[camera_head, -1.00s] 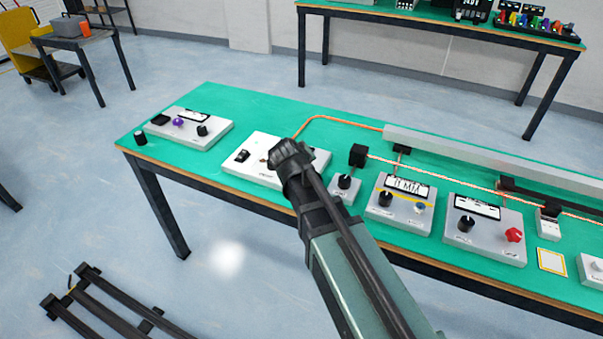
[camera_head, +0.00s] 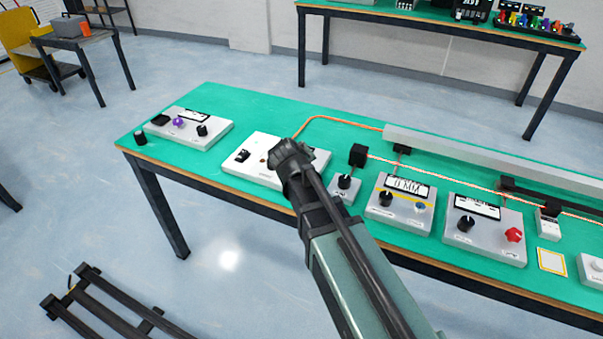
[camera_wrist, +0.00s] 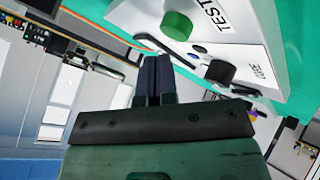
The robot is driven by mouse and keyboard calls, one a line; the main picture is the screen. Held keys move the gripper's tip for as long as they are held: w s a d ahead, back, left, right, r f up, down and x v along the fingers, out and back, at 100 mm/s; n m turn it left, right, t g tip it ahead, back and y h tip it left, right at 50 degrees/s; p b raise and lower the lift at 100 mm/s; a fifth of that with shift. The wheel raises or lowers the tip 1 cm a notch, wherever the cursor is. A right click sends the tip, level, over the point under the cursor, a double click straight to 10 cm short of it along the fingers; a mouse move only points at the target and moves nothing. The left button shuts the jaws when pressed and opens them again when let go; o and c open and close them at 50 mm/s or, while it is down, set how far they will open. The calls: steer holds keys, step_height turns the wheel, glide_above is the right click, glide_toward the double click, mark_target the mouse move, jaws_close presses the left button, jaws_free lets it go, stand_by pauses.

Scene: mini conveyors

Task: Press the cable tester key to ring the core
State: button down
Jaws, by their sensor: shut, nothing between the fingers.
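The cable tester appears to be the pale box (camera_head: 238,168) on the green bench, partly hidden behind my wrist in the head view. In the wrist view, a pale box (camera_wrist: 240,22) with a label starting "TEST" carries a round green key (camera_wrist: 177,26). A black knob (camera_wrist: 220,71) sits beside it, near a second small label that is hard to read. My gripper (camera_wrist: 152,58) is shut and empty, its fingertips near the box and below the green key in the picture. A gap seems to show between them. My wrist hides the fingertips and the green key in the head view.
A box with a purple knob (camera_head: 178,122) stands to the left. A small box with a black knob (camera_head: 345,182) and larger knob boxes (camera_head: 398,210) stand close on the right. A copper-coloured cable (camera_head: 335,118) and a grey trunking (camera_head: 440,145) run behind.

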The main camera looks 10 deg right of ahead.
steer(key=shift+f+b, duration=0.35)
steer(key=shift+f, duration=0.05)
steer(key=shift+f+b, duration=0.4)
steer(key=shift+b, duration=0.05)
stand_by(0.4)
steer(key=shift+r+p, duration=0.8)
steer(key=shift+p, duration=0.05)
step_height(320, 180, up, 5)
steer(key=p, duration=0.5)
steer(key=shift+r, duration=0.15)
stand_by(0.6)
